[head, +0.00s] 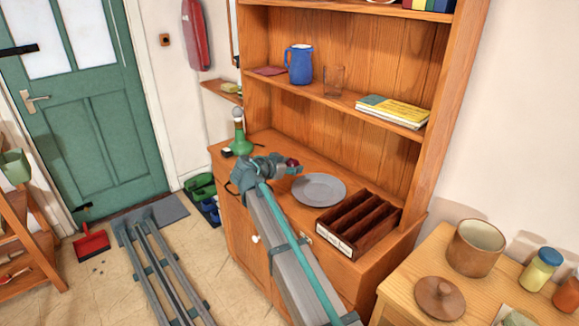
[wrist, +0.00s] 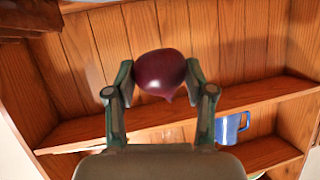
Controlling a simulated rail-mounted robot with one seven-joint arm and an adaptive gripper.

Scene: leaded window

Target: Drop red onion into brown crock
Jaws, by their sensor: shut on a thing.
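The red onion (wrist: 161,74) is dark purple and held between the two fingers of my gripper (wrist: 160,80) in the wrist view. In the head view my gripper (head: 288,165) is over the dresser's counter, left of the grey plate, with a small bit of the red onion (head: 293,162) showing at its tip. The brown crock (head: 475,248) stands open and upright on the wooden table at the right, well apart from my gripper. Its round brown lid (head: 439,297) lies beside it on the table.
A grey plate (head: 319,187) and a dark divided box (head: 358,224) sit on the dresser counter between my gripper and the crock. Shelves (head: 345,100) rise behind.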

